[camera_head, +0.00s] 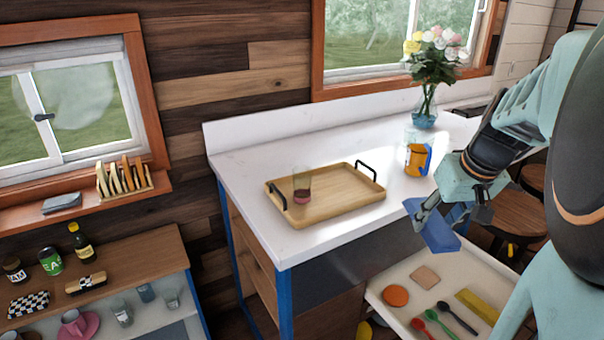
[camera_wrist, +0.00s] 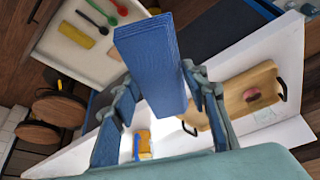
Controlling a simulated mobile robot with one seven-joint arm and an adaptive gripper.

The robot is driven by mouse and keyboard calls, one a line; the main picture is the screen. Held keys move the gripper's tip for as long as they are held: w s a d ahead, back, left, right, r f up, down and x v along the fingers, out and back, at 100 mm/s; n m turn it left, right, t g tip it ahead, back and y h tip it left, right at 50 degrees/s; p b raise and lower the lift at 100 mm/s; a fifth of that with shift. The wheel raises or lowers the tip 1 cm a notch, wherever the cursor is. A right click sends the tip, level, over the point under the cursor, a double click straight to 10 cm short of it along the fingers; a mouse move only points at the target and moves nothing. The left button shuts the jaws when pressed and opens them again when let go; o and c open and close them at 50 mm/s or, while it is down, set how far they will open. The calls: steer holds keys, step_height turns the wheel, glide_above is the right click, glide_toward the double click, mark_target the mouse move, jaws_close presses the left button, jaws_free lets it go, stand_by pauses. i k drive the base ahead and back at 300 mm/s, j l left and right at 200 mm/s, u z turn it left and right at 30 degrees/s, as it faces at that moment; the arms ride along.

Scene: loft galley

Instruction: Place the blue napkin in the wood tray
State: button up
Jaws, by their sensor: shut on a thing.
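The blue napkin (camera_head: 436,232) is a folded flat block held in my gripper (camera_head: 447,207), above the open drawer and in front of the counter. In the wrist view the napkin (camera_wrist: 152,62) sits between both fingers of my gripper (camera_wrist: 158,92), which are shut on it. The wood tray (camera_head: 335,206) lies on the white counter, to the left of my gripper, with black handles at two ends. A glass with dark red contents (camera_head: 302,186) stands in it at its left part. The tray also shows at the right in the wrist view (camera_wrist: 236,98).
An orange-and-blue mug (camera_head: 417,160) and a flower vase (camera_head: 424,106) stand on the counter right of the tray. The open drawer (camera_head: 385,281) holds spoons, an orange disc and a yellow block. A low shelf (camera_head: 130,262) is at left. The counter's front strip is clear.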

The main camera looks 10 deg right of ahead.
mark_target(342, 187)
steer(key=i, duration=0.85)
